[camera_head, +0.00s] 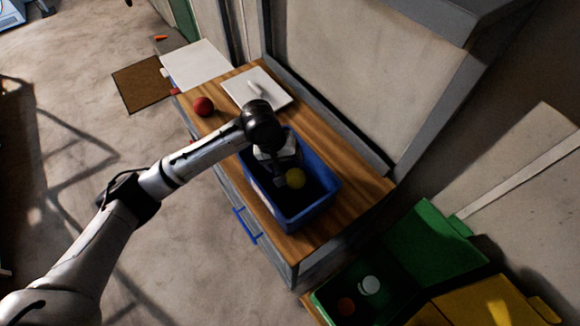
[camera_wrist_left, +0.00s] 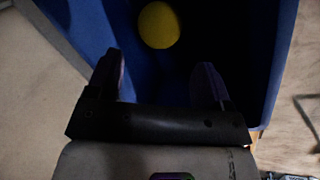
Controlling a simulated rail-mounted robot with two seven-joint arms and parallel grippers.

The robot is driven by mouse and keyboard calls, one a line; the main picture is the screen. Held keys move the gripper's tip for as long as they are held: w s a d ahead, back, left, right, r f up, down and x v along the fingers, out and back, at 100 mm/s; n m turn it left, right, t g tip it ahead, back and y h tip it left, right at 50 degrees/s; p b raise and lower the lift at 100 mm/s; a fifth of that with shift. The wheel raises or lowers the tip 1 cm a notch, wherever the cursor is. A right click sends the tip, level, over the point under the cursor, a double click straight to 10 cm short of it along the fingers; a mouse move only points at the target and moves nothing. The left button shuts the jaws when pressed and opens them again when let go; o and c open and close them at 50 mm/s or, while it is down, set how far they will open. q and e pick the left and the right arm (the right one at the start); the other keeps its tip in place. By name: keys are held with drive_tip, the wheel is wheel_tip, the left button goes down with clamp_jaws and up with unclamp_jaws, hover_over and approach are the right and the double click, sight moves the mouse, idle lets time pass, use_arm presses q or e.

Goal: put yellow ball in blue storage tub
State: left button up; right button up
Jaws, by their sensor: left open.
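The blue storage tub (camera_head: 318,205) stands on the wooden counter, and its blue wall also shows in the left wrist view (camera_wrist_left: 283,60). The yellow ball (camera_head: 296,178) shows within the tub's opening. In the left wrist view the ball (camera_wrist_left: 158,25) is ahead of the fingertips and apart from both, against the dark tub interior. Whether it rests on the tub floor is hard to tell. My left gripper (camera_head: 281,184) points down into the tub, open and empty, its two fingers (camera_wrist_left: 160,78) spread apart. My right gripper is not in view.
A red ball (camera_head: 203,106) and a white board-like item (camera_head: 258,90) with a handle lie on the wooden counter (camera_head: 360,198) behind the tub. A green bin (camera_head: 440,245) with an orange ball and a white item stands lower right, beside a yellow bin (camera_head: 490,305).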

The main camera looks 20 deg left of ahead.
use_arm(q)
drive_tip(key=shift+v, duration=1.2)
drive_tip(key=shift+r, duration=0.1)
